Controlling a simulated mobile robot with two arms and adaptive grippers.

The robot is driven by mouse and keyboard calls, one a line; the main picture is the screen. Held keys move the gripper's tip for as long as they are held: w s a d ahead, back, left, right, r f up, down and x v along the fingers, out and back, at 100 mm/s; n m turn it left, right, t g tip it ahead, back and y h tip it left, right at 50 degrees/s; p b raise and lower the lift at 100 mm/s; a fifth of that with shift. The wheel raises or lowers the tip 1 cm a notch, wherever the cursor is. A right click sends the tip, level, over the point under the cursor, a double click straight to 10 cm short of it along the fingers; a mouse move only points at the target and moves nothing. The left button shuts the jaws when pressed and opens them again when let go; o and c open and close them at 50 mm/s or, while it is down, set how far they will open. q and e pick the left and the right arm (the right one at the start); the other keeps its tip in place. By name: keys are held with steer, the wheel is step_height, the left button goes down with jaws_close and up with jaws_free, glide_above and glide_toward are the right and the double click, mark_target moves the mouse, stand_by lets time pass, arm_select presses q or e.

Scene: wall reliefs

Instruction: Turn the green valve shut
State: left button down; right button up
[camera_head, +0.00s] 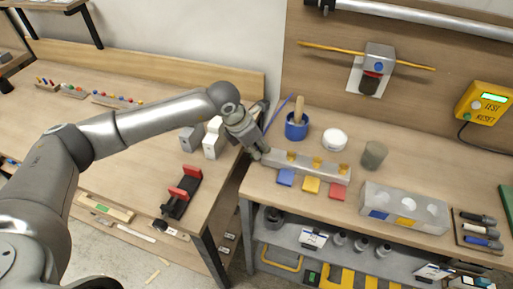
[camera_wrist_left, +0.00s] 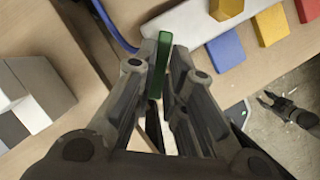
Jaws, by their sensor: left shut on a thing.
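My left gripper (camera_head: 258,152) reaches over the gap between the two benches, at the left end of the right bench. In the left wrist view its fingers (camera_wrist_left: 162,60) are shut on a dark green bar, the green valve's handle (camera_wrist_left: 161,66). The bar lies between the fingertips and points roughly along them.
A grey block (camera_head: 305,166) lies beside the gripper, with blue, yellow and red pieces in front. Grey-white blocks (camera_head: 213,140) and a black-red holder (camera_head: 181,190) stand on the left bench.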

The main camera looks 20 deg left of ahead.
arm_select(q)
steer(key=n+b, duration=0.1)
steer(key=d+n+y+b, duration=0.1)
steer(key=n+b, duration=0.1)
steer(key=n+t+b, duration=0.1)
steer(key=n+b, duration=0.1)
steer(key=shift+s+d+f+y, duration=0.2)
steer(key=shift+s+d+y, duration=0.1)
steer(key=shift+s+y, duration=0.1)
steer(key=shift+d+r+n+y+b, duration=0.15)
steer(key=shift+d+n+y+b, duration=0.1)
steer(key=shift+n+b, duration=0.6)
steer(key=shift+d+r+n+y+b, duration=0.15)
steer(key=shift+n+y+b, duration=0.1)
steer(key=shift+n+b, duration=0.55)
steer(key=c, duration=1.5)
jaws_free()
steer(key=shift+f, duration=0.1)
steer(key=v, duration=1.2)
steer(key=shift+s, duration=0.25)
steer(key=shift+f, duration=0.1)
